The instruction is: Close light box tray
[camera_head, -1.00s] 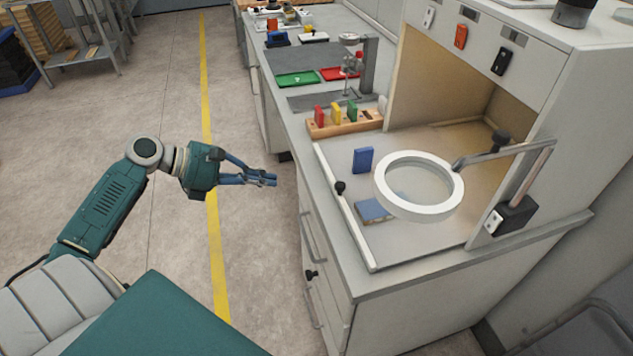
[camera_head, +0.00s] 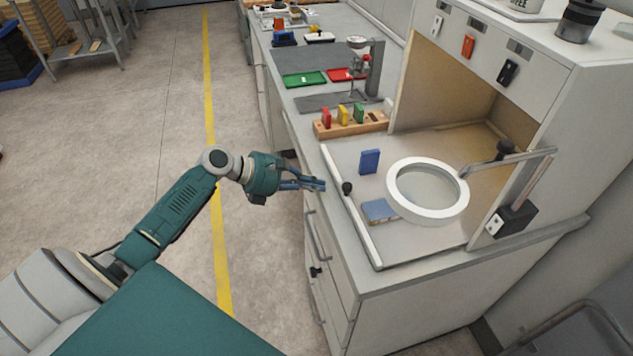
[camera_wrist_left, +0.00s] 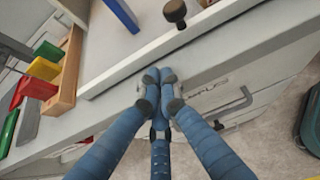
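The light box tray (camera_head: 410,235) is a flat pale panel that extends out from the cream light box (camera_head: 480,65) over the counter. Its raised white front bar (camera_head: 364,228) carries a black knob (camera_head: 347,188). The knob also shows at the top of the left wrist view (camera_wrist_left: 175,12). A blue block (camera_head: 369,161) stands upright on the tray, and a blue-topped block (camera_head: 379,210) lies flat. My left gripper (camera_head: 322,186) is at the counter's front edge, just left of the knob and apart from it. Its fingers are together and empty. My right gripper is not in view.
A white ring magnifier (camera_head: 395,201) on an arm hangs over the tray. A wooden rack (camera_head: 325,130) with coloured blocks stands beyond it. Drawer handles (camera_head: 317,240) project from the counter front.

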